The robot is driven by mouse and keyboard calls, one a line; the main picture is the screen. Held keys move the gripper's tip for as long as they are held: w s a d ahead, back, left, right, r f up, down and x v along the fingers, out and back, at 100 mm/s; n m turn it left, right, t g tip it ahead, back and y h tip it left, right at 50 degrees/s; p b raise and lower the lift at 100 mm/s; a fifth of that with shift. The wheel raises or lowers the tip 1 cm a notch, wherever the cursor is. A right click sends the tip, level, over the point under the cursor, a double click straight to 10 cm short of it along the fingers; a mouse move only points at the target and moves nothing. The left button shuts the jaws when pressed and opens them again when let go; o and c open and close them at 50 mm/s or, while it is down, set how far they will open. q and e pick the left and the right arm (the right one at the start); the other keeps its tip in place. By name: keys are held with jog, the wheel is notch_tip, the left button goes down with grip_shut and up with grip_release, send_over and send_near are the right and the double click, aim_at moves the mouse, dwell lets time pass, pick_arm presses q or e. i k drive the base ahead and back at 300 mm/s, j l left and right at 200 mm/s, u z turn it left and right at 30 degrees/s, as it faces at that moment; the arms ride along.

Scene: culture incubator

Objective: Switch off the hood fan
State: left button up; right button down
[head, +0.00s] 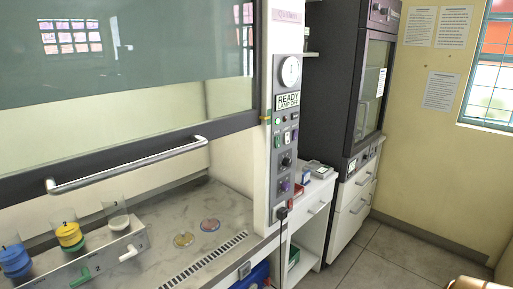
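The hood (125,155) fills the left of the head view, with its glass sash (150,50) partly raised and a silver bar handle (130,166) along the sash's lower edge. The control panel (275,155) is on the hood's right post. Neither of my grippers is in view.
A white side bench (312,195) and a dark cabinet (335,95) stand to the right. Floor (385,255) is clear.

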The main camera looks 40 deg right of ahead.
aim_at(277, 142)
jog(key=z, duration=1.55)
